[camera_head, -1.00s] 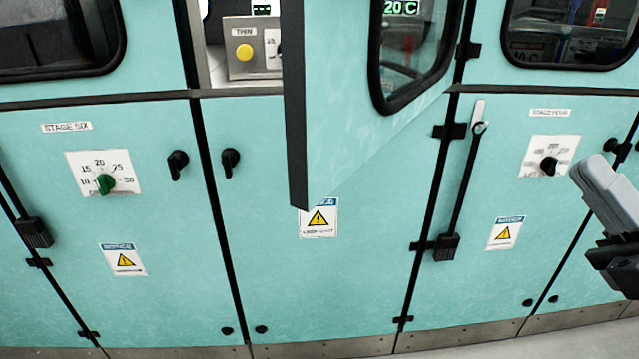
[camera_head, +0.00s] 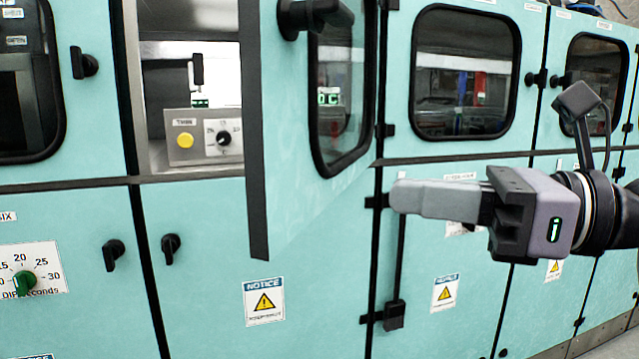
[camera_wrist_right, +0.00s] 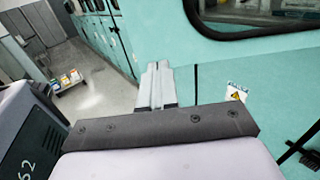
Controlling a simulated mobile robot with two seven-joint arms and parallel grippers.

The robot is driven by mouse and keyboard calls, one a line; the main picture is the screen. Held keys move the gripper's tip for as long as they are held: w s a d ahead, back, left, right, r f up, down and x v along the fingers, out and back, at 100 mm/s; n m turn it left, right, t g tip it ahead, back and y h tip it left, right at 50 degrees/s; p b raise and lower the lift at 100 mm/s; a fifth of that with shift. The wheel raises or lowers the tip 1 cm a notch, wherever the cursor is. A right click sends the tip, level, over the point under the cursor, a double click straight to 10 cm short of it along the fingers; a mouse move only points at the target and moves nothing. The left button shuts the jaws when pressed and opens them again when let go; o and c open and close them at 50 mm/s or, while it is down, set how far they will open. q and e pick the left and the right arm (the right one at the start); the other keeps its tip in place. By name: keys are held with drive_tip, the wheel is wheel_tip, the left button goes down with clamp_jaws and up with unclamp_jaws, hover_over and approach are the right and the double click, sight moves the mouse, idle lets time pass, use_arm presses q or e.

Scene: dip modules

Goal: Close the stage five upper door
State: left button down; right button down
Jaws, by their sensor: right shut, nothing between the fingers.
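The stage five upper door (camera_head: 285,170) is a teal panel with a black-rimmed window, swung open towards me in the middle of the head view. Its hinges are on its right side, and a black handle (camera_head: 310,15) shows at its top. The opening (camera_head: 160,90) it leaves shows on its left. My right gripper (camera_head: 395,197) comes in from the right, with its fingers together and empty, pointing left. In the head view it lies right of the door, apart from the handle. In the right wrist view, the closed fingers (camera_wrist_right: 157,68) point away beside a teal panel. My left gripper is not in view.
Inside the opening is a control box (camera_head: 203,135) with a yellow button and a dial. Closed teal cabinets with windows (camera_head: 465,72) stand to the right. Lower doors carry black knobs (camera_head: 170,245). The right wrist view shows open floor (camera_wrist_right: 95,100) at left.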

sight(292, 185)
drive_tip(key=p+x, duration=0.1)
drive_tip(key=x, duration=0.8)
drive_tip(key=shift+a, duration=0.25)
drive_tip(key=shift+w, duration=0.1)
